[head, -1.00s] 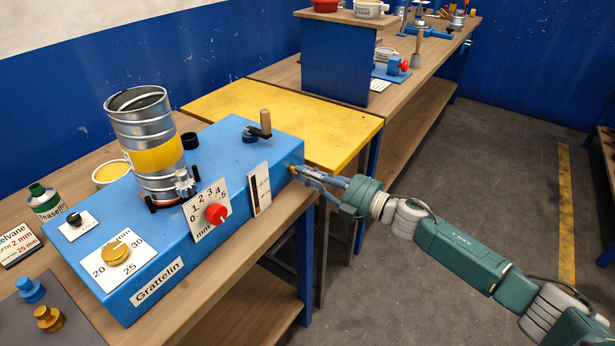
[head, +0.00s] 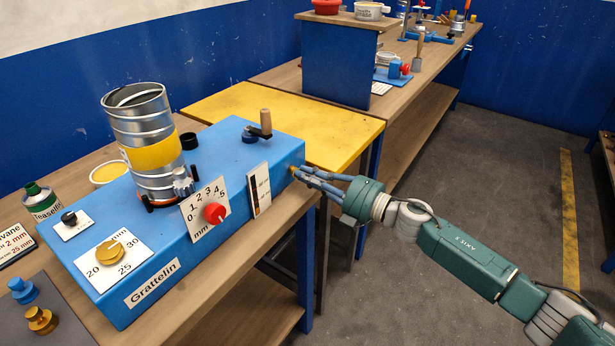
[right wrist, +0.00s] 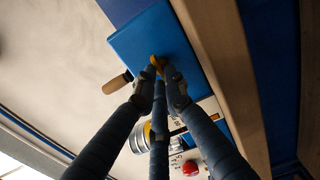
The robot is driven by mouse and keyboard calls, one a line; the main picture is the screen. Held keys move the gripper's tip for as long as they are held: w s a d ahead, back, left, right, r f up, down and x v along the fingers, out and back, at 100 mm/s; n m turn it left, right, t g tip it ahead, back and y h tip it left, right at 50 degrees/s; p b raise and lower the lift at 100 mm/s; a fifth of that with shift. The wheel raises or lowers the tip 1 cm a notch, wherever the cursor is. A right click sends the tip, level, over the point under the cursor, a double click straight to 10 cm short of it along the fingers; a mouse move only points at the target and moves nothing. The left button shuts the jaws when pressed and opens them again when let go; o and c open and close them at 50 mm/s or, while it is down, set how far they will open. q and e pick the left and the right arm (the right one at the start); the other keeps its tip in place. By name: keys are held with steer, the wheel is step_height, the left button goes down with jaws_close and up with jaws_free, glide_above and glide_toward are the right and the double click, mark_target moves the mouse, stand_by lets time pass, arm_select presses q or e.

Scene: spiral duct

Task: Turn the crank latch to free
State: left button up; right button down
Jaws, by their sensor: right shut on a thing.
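The blue Grattelin box (head: 225,165) stands on the wooden bench. A black crank with an upright wooden handle (head: 265,120) sits on its top near the far right end. The handle also shows in the right wrist view (right wrist: 117,83). A small yellow part (right wrist: 157,63) projects from the box's right end face. My right gripper (head: 297,170) reaches this end from the right, its fingers closed around the yellow part, which they mostly hide. I cannot tell the latch's exact position. My left gripper is not in view.
A metal spiral duct (head: 147,140) with a yellow band stands on the box. A red knob (head: 214,213) and a brass dial (head: 110,252) are on the box. A yellow table (head: 330,130) stands behind. The floor at right is clear.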

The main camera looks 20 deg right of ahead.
steer(key=c, duration=1.8)
jaws_free()
steer(key=shift+v, duration=6.05)
steer(key=shift+f, duration=0.15)
